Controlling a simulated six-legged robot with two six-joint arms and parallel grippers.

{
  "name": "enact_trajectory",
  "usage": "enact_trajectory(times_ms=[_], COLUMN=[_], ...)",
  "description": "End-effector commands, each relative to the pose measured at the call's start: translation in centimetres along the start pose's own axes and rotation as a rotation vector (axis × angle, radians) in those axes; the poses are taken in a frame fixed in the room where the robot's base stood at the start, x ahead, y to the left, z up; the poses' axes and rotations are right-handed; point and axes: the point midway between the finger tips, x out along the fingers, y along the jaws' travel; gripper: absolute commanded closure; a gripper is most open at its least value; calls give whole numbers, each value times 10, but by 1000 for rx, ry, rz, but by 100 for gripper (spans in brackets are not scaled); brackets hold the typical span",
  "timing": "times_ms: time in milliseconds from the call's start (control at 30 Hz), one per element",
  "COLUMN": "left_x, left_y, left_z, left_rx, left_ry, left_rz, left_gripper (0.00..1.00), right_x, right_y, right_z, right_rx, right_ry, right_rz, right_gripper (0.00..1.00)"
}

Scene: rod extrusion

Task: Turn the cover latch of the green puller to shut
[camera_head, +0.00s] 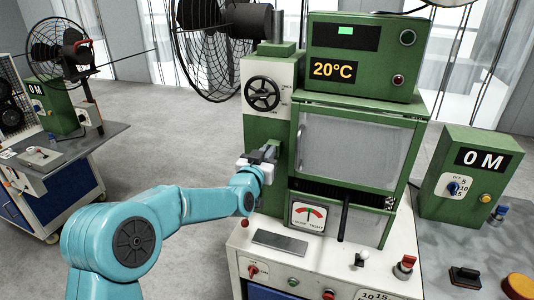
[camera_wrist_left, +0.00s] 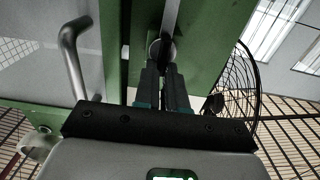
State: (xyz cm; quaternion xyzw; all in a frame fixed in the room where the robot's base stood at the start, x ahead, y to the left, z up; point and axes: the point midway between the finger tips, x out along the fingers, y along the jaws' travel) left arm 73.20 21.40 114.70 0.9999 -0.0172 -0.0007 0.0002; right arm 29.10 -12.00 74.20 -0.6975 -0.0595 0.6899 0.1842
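The green puller (camera_head: 290,130) stands at centre in the head view, its windowed cover (camera_head: 350,145) lying against the front. My left gripper (camera_head: 265,154) is at the green post left of the cover. My left gripper's fingertips (camera_wrist_left: 163,70) are close together just below and over this pivot. Whether the lever is between them is hidden. The latch is hidden by my gripper in the head view. My right gripper is in neither view.
A curved metal handle (camera_wrist_left: 72,55) is left of my fingers in the wrist view. A black handwheel (camera_head: 262,93) is above my gripper in the head view. A gauge (camera_head: 308,216) and a black lever (camera_head: 345,217) are below the cover.

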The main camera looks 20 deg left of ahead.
Motion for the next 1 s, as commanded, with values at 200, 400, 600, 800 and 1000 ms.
enact_trajectory(times_ms=[200, 400, 600, 800, 1000], left_x=[0, 0, 0, 0, 0], left_y=[0, -1, -4, -7, -10], left_z=[0, 4, 8, 9, 9], left_rx=[-5, -58, -187, -370, -561], left_ry=[1, 2, 4, 6, 5], left_rz=[0, 0, 0, 1, 0], left_gripper=[100, 100, 100, 100, 100], right_x=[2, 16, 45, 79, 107], right_y=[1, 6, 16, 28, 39], right_z=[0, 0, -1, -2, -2], right_rx=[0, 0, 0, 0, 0], right_ry=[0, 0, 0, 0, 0], right_rz=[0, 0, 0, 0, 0], right_gripper=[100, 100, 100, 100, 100])
